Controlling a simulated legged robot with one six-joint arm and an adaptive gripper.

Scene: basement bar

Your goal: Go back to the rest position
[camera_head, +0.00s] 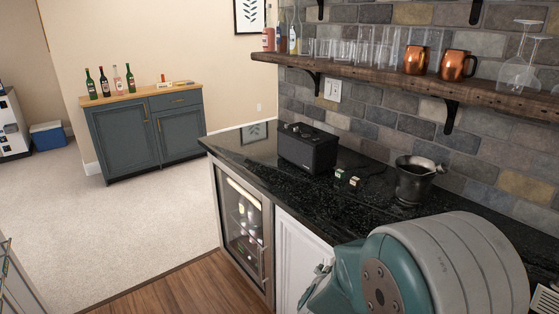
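A large grey and teal part of my own arm fills the lower right, close to the camera and in front of the counter. A smaller piece of it shows at its left, by the white cabinet front. My gripper's fingertips do not show, so I cannot see whether it is open or holds anything. The black counter (262,151) runs along the brick wall behind my arm. My arm hides part of the counter's near side.
A black speaker box (307,149), small dark blocks (348,180) and a metal mortar (414,180) stand on the counter. A wooden shelf (385,80) with glasses and copper mugs hangs above. Carpet (150,215) lies open at left, before a blue cabinet (125,135).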

